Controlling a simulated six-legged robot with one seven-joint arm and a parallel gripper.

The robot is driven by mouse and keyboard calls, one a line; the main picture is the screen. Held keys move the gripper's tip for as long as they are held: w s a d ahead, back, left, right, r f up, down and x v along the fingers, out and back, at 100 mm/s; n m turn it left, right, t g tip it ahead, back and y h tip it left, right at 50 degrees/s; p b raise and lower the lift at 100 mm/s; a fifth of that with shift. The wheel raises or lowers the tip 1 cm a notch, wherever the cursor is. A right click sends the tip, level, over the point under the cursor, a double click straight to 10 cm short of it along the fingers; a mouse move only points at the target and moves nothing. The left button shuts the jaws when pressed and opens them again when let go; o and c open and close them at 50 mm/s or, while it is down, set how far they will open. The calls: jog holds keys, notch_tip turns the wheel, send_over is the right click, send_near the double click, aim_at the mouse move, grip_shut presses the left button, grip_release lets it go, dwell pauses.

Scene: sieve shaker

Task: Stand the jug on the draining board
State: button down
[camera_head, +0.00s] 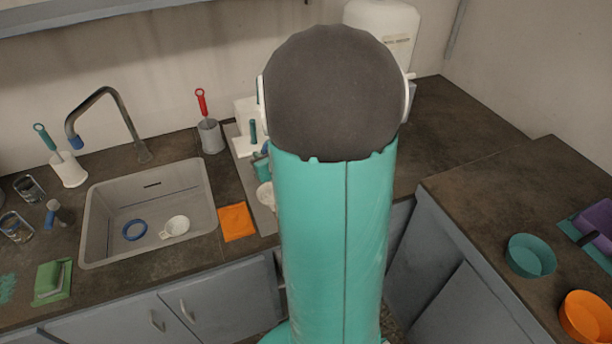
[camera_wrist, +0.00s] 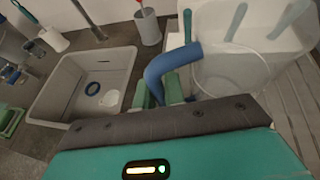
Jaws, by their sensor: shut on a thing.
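The jug (camera_wrist: 228,76) is clear with a thick blue handle (camera_wrist: 172,63) and shows in the wrist view, to the right of the fingers. My gripper (camera_wrist: 159,90) is shut on the handle with its green fingers. The draining board (camera_wrist: 292,118) is pale and ribbed, and shows to the right of and below the jug. I cannot tell whether the jug's base touches it. In the head view my arm covers most of the board, and only its left strip (camera_head: 257,211) shows. The jug cannot be made out clearly there.
A white rack with teal pegs (camera_wrist: 240,22) stands close behind the jug. Left are the sink (camera_head: 100,218), holding a blue ring (camera_head: 135,230) and white cup (camera_head: 177,226), and the tap (camera_head: 112,92). An orange cloth (camera_head: 237,221) and grey brush pot (camera_head: 210,136) flank the board.

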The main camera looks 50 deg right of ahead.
jog(key=shift+s+d+r, duration=0.35)
jog(key=shift+s+r, duration=0.1)
jog(key=shift+s, duration=0.1)
jog(key=shift+d, duration=0.65)
jog(key=w+d+f, duration=0.2)
jog(key=d+f, duration=0.1)
jog(key=w+d+f, duration=0.3)
jog(key=d, duration=0.1)
jog(key=w+d+f, duration=0.2)
jog(key=d+f, duration=0.1)
jog(key=shift+w+d+f, duration=0.15)
jog(key=shift+w+d, duration=0.15)
jog(key=shift+w+d+f, duration=0.15)
jog(key=shift+f, duration=1.55)
jog(key=shift+f, duration=0.1)
jog(key=c, duration=1.5)
grip_release()
